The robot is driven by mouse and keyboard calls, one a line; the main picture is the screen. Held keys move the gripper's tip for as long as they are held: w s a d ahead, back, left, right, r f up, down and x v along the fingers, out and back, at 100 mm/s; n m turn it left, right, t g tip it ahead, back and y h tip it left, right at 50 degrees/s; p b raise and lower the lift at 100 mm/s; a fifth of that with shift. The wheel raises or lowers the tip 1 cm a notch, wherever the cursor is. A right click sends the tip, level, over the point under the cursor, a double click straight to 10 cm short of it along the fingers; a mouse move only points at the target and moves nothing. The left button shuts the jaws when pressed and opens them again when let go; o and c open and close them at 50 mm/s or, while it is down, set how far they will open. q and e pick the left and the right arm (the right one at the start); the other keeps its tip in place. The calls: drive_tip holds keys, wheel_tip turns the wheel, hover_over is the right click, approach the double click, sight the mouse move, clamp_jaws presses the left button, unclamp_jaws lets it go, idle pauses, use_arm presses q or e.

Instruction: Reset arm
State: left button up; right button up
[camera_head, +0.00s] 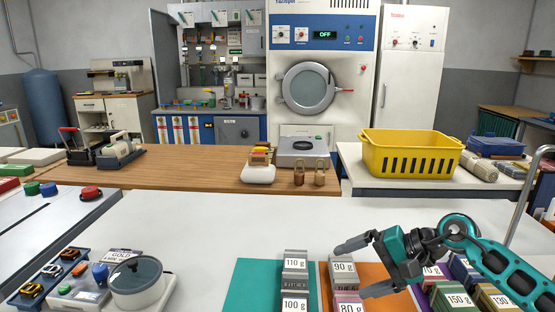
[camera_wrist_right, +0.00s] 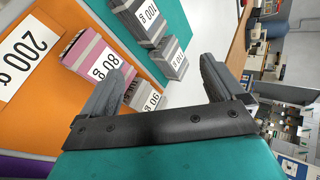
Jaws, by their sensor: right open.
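My right gripper (camera_head: 354,270) reaches in from the right in the head view, over the orange mat (camera_head: 374,275). Its fingers are apart, and the right wrist view also shows the open fingers (camera_wrist_right: 160,70) with nothing held. The 90 g block (camera_head: 343,268) is close to the fingertips and partly hidden by the gripper in the wrist view (camera_wrist_right: 148,97). The 80 g block (camera_head: 349,307) lies nearer. The 110 g block (camera_head: 295,264) and 100 g block (camera_head: 294,304) are on the teal mat (camera_head: 255,285). My left gripper is not in view.
More blocks, including a 150 g one (camera_head: 457,300), are under my right arm. A round lidded jar (camera_head: 137,280) and a tray of small items (camera_head: 45,277) stand at front left. A yellow basket (camera_head: 408,153) sits behind. The white counter's middle (camera_head: 215,225) is clear.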

drive_tip(key=s+a+r+m+t+y, duration=0.15)
drive_tip(key=a+r+m+t, duration=0.35)
drive_tip(key=m, duration=0.5)
drive_tip(key=a+r+m+t+y, duration=0.2)
drive_tip(key=r+m+t+y, duration=0.3)
drive_tip(key=m, duration=0.6)
drive_tip(key=s+d+f+m+h, duration=0.4)
drive_tip(key=d+f+m+h, duration=0.4)
drive_tip(key=m, duration=0.8)
drive_tip(key=s+d+f+m+h, duration=0.3)
drive_tip(key=s+f+m+h, duration=0.25)
drive_tip(key=m+h, duration=0.75)
drive_tip(key=s+a+f+m+g+y, duration=0.1)
drive_tip(key=s+f+m+g+y, duration=0.1)
drive_tip(key=s+f+m+g, duration=0.25)
drive_tip(key=s+f+m+g+y, duration=0.25)
drive_tip(key=s+m, duration=0.25)
drive_tip(key=s, duration=0.3)
drive_tip(key=s+a+f+m+g+y, duration=0.1)
drive_tip(key=s+f+m+g, duration=0.25)
drive_tip(key=s, duration=0.25)
drive_tip(key=w+a+f+t+y+p, duration=0.1)
drive_tip(key=w+a+f+t, duration=0.1)
drive_tip(key=w+f+t, duration=0.5)
drive_tip(key=shift+w+a+f, duration=0.15)
drive_tip(key=shift+a+f, duration=0.05)
drive_tip(key=shift+a, duration=0.05)
